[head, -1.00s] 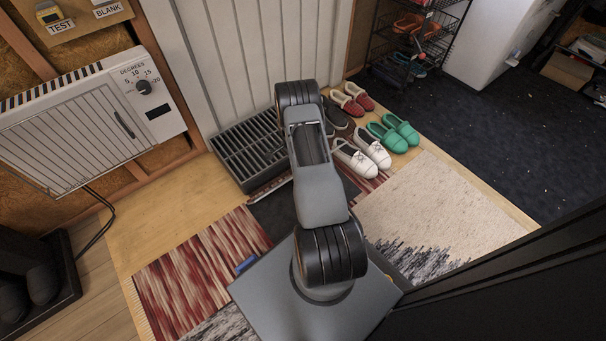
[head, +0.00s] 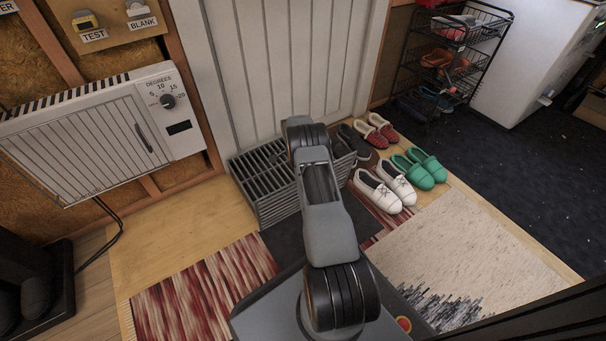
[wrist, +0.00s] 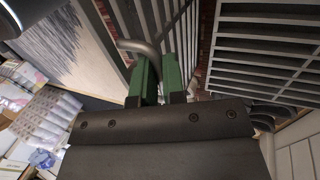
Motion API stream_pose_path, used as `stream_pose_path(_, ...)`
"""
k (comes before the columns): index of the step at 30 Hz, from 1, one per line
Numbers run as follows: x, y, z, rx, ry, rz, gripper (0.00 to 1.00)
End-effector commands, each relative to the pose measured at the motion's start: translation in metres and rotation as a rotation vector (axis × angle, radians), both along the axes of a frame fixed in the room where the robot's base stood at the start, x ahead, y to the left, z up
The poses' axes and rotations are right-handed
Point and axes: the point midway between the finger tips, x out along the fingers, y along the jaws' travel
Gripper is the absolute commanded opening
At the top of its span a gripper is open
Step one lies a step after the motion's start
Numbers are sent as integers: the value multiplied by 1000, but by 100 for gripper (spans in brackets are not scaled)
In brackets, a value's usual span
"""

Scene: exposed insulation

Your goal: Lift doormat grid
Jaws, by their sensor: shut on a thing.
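The doormat grid (head: 262,178) is a dark grey slatted grate by the white door. Its near side stands up, tilted, with rows of bars showing. In the wrist view the grid's bars (wrist: 262,45) fill the upper right. My gripper (wrist: 160,72) has green fingers, shut on a part of the grid; a curved grey bar (wrist: 140,46) runs beside them. In the head view my own arm hides the fingers and the middle of the grid.
White slippers (head: 385,190), green slippers (head: 420,168) and red slippers (head: 378,130) stand right of the grid. A white heater (head: 105,135) is on the left wall. A wire shoe rack (head: 450,60) stands behind. A red striped rug (head: 205,290) and a beige rug (head: 470,250) lie in front.

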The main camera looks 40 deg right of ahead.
Motion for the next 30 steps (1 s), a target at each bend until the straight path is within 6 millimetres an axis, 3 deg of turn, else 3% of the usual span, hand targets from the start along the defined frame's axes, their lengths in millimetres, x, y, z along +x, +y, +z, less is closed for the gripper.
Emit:
stream_pose_path(1, -1, 4, -6, 9, 10, -1, 0)
stream_pose_path(13, 0, 6, -5, 10, 15, -1, 0)
stream_pose_path(14, 0, 6, -5, 10, 15, 0, 12)
stream_pose_path(21, 0, 4, -2, 7, 13, -1, 35)
stream_pose_path(30, 1, 1, 0, 4, 10, -2, 36)
